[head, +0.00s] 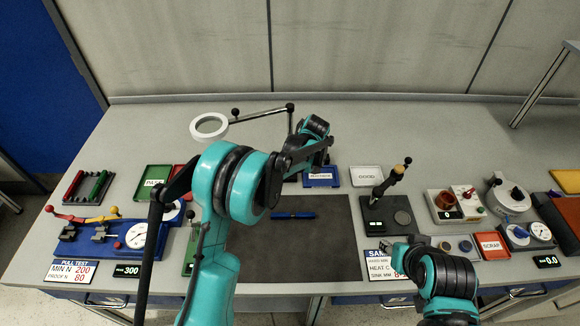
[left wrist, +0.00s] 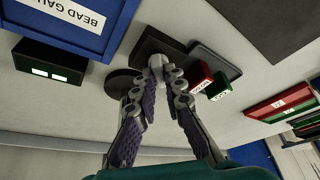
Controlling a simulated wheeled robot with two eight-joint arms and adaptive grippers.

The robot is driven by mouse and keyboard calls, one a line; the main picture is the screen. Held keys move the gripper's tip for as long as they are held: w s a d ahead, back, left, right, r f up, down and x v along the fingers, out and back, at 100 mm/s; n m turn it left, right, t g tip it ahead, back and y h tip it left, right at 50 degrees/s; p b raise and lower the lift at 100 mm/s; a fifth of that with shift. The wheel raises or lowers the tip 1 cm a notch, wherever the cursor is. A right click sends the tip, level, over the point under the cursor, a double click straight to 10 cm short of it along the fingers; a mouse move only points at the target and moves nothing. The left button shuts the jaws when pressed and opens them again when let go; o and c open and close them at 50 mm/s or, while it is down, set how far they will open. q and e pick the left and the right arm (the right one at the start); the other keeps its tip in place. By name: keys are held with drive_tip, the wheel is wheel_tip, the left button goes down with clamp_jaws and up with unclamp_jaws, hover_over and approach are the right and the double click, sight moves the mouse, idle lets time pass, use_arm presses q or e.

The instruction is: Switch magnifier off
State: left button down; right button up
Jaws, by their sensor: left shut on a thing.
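The magnifier has a white ring (head: 209,125) at the back left of the bench, on a dark jointed arm (head: 262,114). My left gripper (left wrist: 158,72) is shut on a small pale grey thing (left wrist: 157,60) beside a dark plate in the left wrist view. I cannot tell which part it is. A red block (left wrist: 200,77) and a green block (left wrist: 218,87) with small labels lie just right of the fingertips. In the head view my left arm hides this spot. My right gripper (head: 398,250) is low over the bench at the right; its fingers are too small to read.
A blue bead gauge tray (left wrist: 65,20) and a black box with two lit windows (left wrist: 48,62) are near my left gripper. A dark mat (head: 300,250) with a blue pen-like part (head: 293,215) lies mid-bench. A white GOOD tray (head: 366,176) stands behind it.

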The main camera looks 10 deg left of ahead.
idle(0.4)
use_arm(q)
drive_tip(key=c, duration=1.6)
unclamp_jaws()
drive_tip(key=shift+r, duration=0.1)
drive_tip(key=v, duration=1.1)
drive_tip(key=shift+d+r, duration=0.15)
drive_tip(key=shift+r, duration=0.25)
